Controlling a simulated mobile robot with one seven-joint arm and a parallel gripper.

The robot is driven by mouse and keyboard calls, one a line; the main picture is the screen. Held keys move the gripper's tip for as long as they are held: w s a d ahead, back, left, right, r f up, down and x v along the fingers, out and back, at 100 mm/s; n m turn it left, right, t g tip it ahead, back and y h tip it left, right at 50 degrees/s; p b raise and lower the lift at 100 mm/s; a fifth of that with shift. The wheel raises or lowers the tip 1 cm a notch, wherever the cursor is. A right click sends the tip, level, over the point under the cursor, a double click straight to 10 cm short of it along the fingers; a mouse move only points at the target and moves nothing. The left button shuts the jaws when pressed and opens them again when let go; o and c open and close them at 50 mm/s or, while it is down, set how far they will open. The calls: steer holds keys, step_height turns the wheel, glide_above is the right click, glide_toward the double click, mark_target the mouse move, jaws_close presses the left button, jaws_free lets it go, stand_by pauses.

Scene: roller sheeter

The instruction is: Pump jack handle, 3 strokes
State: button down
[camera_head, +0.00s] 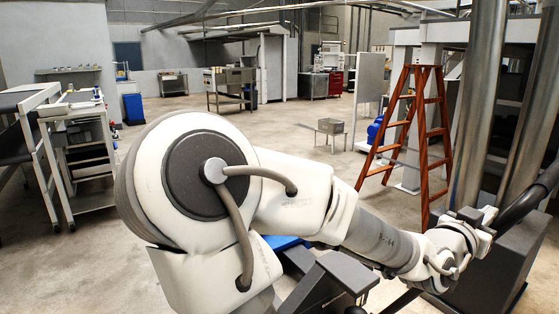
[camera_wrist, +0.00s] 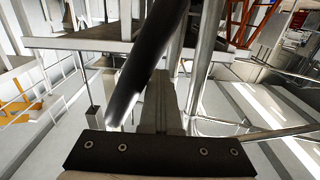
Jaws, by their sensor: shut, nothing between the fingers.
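A thick dark bar, which looks like the jack handle (camera_wrist: 150,55), runs down from the top middle of the wrist view to a pale, shiny lower end. It passes close to my gripper (camera_wrist: 162,85), whose grey fingers are together and hold nothing. I cannot tell whether the bar touches them. In the head view my arm reaches to the lower right. My gripper (camera_head: 480,214) is small there and partly covered by my wrist. A black curved bar (camera_head: 522,203), probably the same handle, rises from beside it to the right edge. The jack's body is not clearly seen.
Thick metal columns (camera_head: 480,90) and a dark grey box (camera_head: 488,272) stand close to my gripper at the right. A wooden stepladder (camera_head: 408,130) stands behind my forearm. White-framed tables (camera_head: 88,160) are at the left. The middle floor (camera_head: 290,125) is mostly open.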

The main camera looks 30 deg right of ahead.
steer(key=w+r+p, duration=0.1)
steer(key=w+p, duration=0.2)
steer(key=w, duration=0.8)
steer(key=w+a+r+p, duration=0.1)
steer(key=w+r+p, duration=0.1)
steer(key=w, duration=0.9)
steer(key=w+r+p, duration=0.2)
steer(key=w+p, duration=0.1)
steer(key=w, duration=0.9)
steer(key=shift+a+r+p, duration=0.15)
steer(key=shift+r+p, duration=0.1)
steer(key=shift+p, duration=0.1)
steer(key=w+a+b, duration=0.1)
steer(key=a+b, duration=0.3)
steer(key=a, duration=1)
steer(key=shift+w, duration=0.2)
